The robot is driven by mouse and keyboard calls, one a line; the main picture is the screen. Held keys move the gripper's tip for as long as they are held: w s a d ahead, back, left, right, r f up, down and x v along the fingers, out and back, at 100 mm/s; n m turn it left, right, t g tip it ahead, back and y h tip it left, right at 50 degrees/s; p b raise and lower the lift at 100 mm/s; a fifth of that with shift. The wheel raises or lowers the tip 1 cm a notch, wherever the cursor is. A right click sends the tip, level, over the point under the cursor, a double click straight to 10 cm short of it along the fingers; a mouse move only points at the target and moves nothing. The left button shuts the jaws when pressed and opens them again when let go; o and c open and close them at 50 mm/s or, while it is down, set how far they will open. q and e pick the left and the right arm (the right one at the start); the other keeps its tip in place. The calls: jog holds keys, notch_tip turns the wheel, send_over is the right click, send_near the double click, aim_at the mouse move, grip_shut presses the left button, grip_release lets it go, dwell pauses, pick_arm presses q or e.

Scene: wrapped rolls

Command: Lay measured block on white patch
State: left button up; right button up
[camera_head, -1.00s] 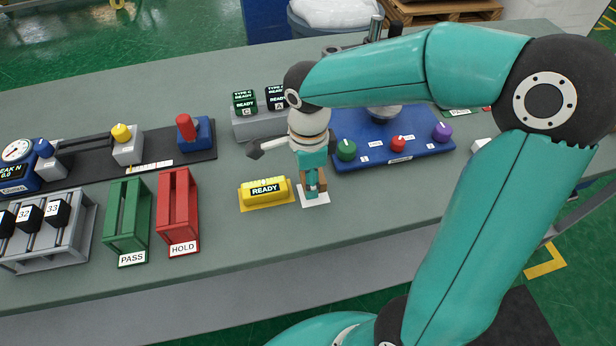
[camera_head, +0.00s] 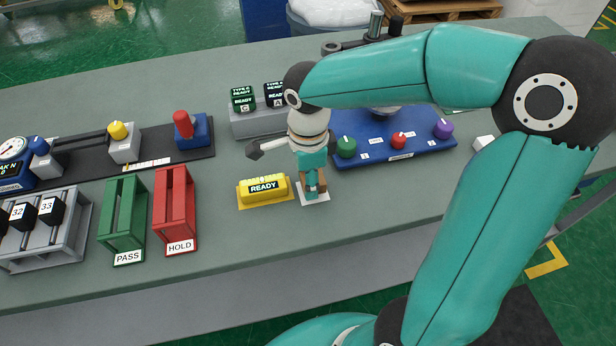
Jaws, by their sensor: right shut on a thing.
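The white patch (camera_head: 314,198) lies on the grey-green bench just right of the yellow READY block. My right gripper (camera_head: 312,186) points down over the patch, shut on a small brown block (camera_head: 322,187). The gripper hides most of that block; only brown edges show beside the teal fingers. The block is at or very close to the patch; I cannot tell whether it touches. My left gripper is not in view.
The yellow READY unit (camera_head: 264,190) stands close left of the patch. A blue panel with coloured knobs (camera_head: 400,152) lies behind and right. Red HOLD (camera_head: 175,210) and green PASS (camera_head: 124,220) racks stand left. The bench front right of the patch is clear.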

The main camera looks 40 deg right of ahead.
jog(key=shift+f+b, duration=0.55)
jog(key=shift+f, duration=0.25)
jog(key=o, duration=1.2)
jog(key=shift+r, duration=0.15)
notch_tip(320, 180, up, 12)
jog(key=shift+f, duration=0.2)
